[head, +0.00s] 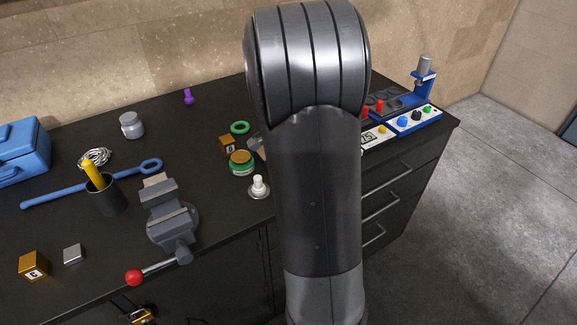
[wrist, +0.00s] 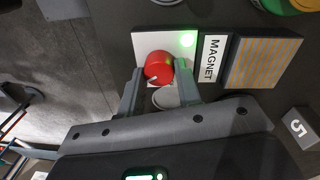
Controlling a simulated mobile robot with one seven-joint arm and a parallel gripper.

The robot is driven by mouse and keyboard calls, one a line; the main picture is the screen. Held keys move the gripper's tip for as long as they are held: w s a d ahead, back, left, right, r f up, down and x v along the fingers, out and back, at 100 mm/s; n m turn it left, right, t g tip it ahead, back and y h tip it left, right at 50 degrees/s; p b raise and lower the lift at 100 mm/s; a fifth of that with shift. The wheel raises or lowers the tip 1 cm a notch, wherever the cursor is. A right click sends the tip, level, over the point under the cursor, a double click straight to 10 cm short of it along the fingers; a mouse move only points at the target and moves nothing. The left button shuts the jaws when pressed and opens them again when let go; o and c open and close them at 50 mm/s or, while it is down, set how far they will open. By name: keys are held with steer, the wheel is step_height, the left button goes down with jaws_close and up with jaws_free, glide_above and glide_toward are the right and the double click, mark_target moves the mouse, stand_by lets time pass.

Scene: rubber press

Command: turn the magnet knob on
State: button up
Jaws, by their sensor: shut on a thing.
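The red magnet knob (wrist: 158,66) sits on a white plate (wrist: 145,43) in the wrist view. A white mark on the knob points toward the lower left. A green light (wrist: 187,39) glows on the plate beside the knob. A label (wrist: 212,58) reading MAGNET is to its right. My gripper (wrist: 160,76) is shut on the knob, with one finger on each side of it. My own arm hides the gripper and the knob in the head view.
A striped orange-grey block (wrist: 262,63) lies right of the label. In the head view, a vise (head: 172,215), a white-topped piece (head: 259,187) and a green-and-gold jar (head: 241,162) stand left of my arm. A button panel (head: 415,120) is at the right.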

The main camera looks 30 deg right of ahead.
steer(key=o, duration=1)
steer(key=r, duration=1)
steer(key=shift+w+a+r, duration=0.1)
steer(key=shift+w+r, duration=0.2)
steer(key=shift+r, duration=0.1)
steer(key=s+a+r+n+t, duration=0.1)
steer(key=s+a+n+t, duration=0.1)
steer(key=s+a+n, duration=0.3)
steer(key=s+a+r+n+t, duration=0.2)
steer(key=s+a+n, duration=0.3)
steer(key=s+a, duration=0.2)
steer(key=s+a+r+n+t, duration=0.2)
steer(key=s+a+n, duration=0.3)
steer(key=s+a, duration=0.1)
steer(key=shift+s+a+r+n, duration=0.2)
steer(key=shift+s+n, duration=0.1)
steer(key=shift+s, duration=0.05)
